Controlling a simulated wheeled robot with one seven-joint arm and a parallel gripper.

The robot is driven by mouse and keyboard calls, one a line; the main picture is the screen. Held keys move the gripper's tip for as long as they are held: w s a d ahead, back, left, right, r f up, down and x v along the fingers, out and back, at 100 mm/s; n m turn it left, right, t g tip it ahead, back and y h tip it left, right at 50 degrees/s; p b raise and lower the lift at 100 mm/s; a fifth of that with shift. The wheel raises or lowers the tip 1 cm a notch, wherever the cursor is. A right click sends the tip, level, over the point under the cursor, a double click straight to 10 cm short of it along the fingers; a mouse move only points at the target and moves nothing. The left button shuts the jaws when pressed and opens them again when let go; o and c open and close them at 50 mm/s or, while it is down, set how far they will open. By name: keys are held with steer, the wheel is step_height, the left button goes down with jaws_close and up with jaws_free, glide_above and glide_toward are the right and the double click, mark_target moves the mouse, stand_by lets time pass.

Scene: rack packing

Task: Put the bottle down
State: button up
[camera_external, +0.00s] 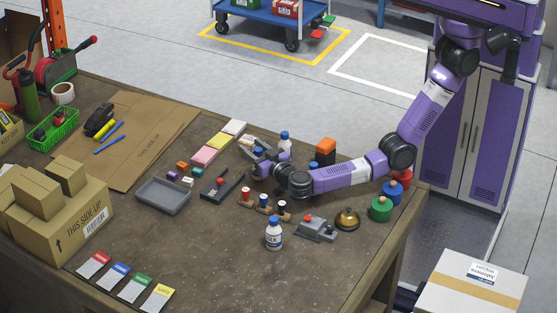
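My gripper (262,160) is over the back middle of the table, at the left end of my arm. A blue cap, seemingly of a bottle (257,153), shows between or right beside its fingers. The fingers and my wrist hide most of what is below the cap, so I cannot tell if it touches the table or is gripped. A white bottle with a blue cap (285,141) stands upright just behind and right of my gripper. Another white bottle with a blue cap and blue label (274,236) stands upright nearer the front, apart from my gripper.
A grey tray (163,196), a black stapler-like tool (221,186) and small coloured blocks lie left of my gripper. Stamps, a grey device (317,229), a bell (347,219) and coloured round pieces stand right. Cartons (62,215) fill the left. The front middle is clear.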

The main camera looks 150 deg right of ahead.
steer(key=p+v, duration=0.4)
steer(key=v, duration=0.8)
steer(key=shift+r, duration=0.15)
